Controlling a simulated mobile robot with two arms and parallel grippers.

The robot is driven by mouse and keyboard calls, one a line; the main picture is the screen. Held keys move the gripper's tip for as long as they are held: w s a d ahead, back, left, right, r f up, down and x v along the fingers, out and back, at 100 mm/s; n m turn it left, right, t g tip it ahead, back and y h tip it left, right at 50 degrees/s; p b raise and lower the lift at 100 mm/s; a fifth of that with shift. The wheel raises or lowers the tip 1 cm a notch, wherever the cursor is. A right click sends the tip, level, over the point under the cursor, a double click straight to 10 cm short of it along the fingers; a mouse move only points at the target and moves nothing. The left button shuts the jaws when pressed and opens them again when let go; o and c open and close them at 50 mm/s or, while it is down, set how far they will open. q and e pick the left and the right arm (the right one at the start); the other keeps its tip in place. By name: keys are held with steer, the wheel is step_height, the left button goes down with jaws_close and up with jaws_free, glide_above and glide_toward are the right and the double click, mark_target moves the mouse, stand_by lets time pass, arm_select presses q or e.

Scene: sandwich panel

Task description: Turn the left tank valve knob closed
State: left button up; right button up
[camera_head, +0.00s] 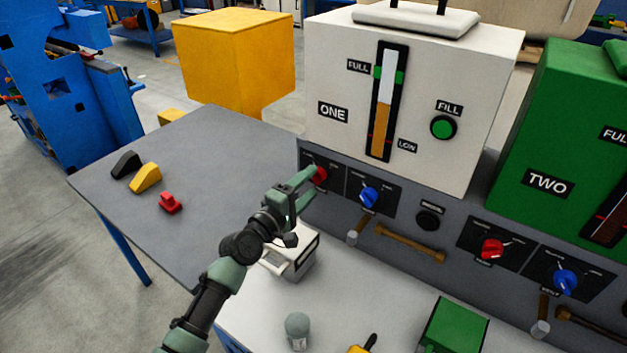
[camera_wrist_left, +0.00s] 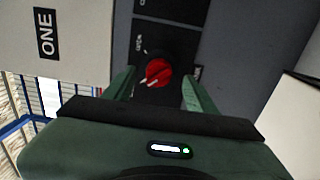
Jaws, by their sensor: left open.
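The white tank ONE (camera_head: 405,110) stands above a grey panel with a red knob (camera_head: 319,174) and a blue knob (camera_head: 369,196). My left gripper (camera_head: 304,189) is at the panel's left end, in front of the red knob. In the left wrist view, the red knob (camera_wrist_left: 158,72) shows between the two spread fingers of the left gripper (camera_wrist_left: 158,84), with gaps on both sides. The knob's small labels are too blurred to read. My right gripper is in neither view.
The green tank TWO (camera_head: 565,150) stands at right, above another red knob (camera_head: 491,249) and blue knob (camera_head: 565,281). A white box (camera_head: 296,258) sits below my left gripper. Black, yellow and red pieces lie on the grey table (camera_head: 225,150) at left, which has free room.

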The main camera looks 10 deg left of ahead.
arm_select(q)
steer(key=v, duration=0.5)
steer(key=shift+s, duration=0.2)
